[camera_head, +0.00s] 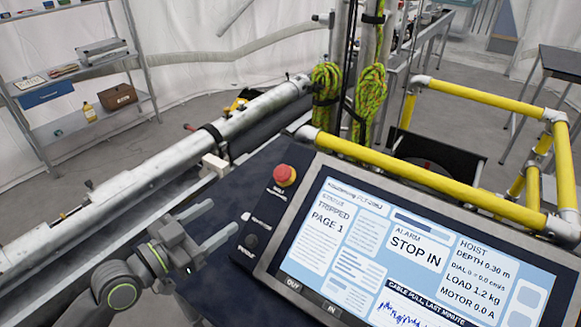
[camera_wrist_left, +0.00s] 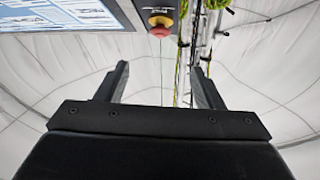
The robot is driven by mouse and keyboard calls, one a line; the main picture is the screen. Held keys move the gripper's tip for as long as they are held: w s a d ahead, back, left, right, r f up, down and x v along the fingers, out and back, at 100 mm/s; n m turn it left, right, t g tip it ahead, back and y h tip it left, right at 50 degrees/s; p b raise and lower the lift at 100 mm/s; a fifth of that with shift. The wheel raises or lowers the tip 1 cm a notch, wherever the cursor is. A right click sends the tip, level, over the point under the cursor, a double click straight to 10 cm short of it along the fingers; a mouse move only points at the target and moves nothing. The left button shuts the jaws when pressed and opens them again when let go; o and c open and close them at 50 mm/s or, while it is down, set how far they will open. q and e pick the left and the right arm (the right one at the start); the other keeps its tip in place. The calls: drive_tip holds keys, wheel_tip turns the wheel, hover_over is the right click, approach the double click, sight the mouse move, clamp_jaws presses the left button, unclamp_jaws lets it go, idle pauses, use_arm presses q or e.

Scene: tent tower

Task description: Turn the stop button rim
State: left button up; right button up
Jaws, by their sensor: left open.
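The red stop button (camera_head: 285,175) sits on the dark left border of the control panel, beside the screen (camera_head: 400,245). In the left wrist view the red button (camera_wrist_left: 160,31) shows at the top, with a yellow ring behind it. My left gripper (camera_head: 222,217) is open and empty, to the left of the button and lower in the head view, apart from it. In the wrist view its two fingers (camera_wrist_left: 160,72) stand apart, with the button beyond them, roughly in line with the gap. My right gripper is not in view.
The screen reads "TRIPPED" and "STOP IN". Yellow rails (camera_head: 425,172) run behind and right of the panel. A long metal tube (camera_head: 150,170) slants across the left. Green ropes (camera_head: 368,100) hang on poles behind. A shelf (camera_head: 85,95) stands far left.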

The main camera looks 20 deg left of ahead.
use_arm(q)
drive_tip(key=p, duration=0.5)
approach(278, 175)
drive_tip(key=x, duration=0.7)
drive_tip(key=shift+w+d, duration=0.2)
drive_tip(key=shift+w, duration=0.15)
drive_tip(key=shift+w+d, duration=0.25)
drive_tip(key=shift+w, duration=0.3)
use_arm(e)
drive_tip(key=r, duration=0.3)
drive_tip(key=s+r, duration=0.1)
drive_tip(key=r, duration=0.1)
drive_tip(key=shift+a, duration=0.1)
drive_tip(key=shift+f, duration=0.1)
